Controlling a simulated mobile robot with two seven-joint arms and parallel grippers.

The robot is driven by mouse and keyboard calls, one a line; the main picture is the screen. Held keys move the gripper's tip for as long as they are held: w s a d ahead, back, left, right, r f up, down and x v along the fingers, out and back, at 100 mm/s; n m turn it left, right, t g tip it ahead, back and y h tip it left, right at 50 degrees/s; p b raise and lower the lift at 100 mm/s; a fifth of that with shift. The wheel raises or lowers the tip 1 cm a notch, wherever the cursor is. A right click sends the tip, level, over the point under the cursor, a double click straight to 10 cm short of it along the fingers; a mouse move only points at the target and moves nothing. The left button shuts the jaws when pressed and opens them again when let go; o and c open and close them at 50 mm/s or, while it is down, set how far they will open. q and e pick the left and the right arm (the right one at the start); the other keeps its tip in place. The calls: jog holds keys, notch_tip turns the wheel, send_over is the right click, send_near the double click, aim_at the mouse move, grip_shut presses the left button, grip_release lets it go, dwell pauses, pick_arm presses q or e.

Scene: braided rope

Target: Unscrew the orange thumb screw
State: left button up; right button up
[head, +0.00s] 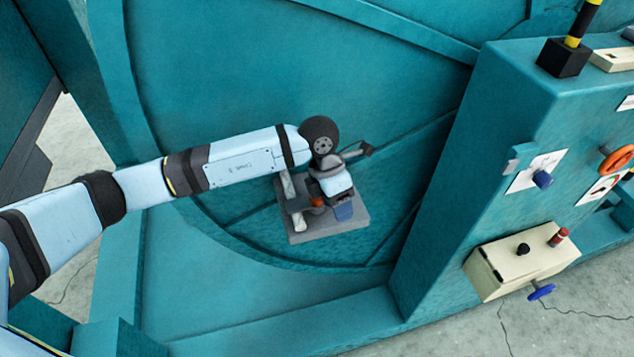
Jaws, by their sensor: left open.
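A small orange part (317,201), which looks like the thumb screw, shows on a grey plate (325,234) fixed to the teal machine. Only a little of it is visible. My left arm reaches in from the left, and its left gripper (329,203) is over the plate, right beside the orange part. The gripper is open. I cannot tell whether its fingers touch the screw, as the wrist and gripper body hide most of that area. A light upright post (289,189) stands on the plate's left side. My right gripper is out of view.
At right a teal cabinet (440,190) juts out, with an orange handwheel (616,159), a blue knob (542,180) and a cream control box (518,262). A yellow and black post (582,22) stands on top. The teal panel around the plate is mostly bare.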

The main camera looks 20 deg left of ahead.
pick_arm(q)
jog(key=w+a+y, duration=0.1)
jog(key=a, duration=0.1)
jog(key=w+a+r+t+y, duration=0.1)
jog(key=w+a+y, duration=0.1)
jog(key=w+a, duration=0.1)
jog(key=shift+a+r, duration=0.15)
jog(key=shift+a, duration=0.15)
notch_tip(320, 180, down, 5)
jog(key=b, duration=0.2)
jog(key=shift+b, duration=0.35)
jog(key=shift+r, duration=0.35)
jog(key=shift+f, duration=0.45)
jog(key=shift+f+b, duration=0.65)
jog(key=shift+r, duration=0.1)
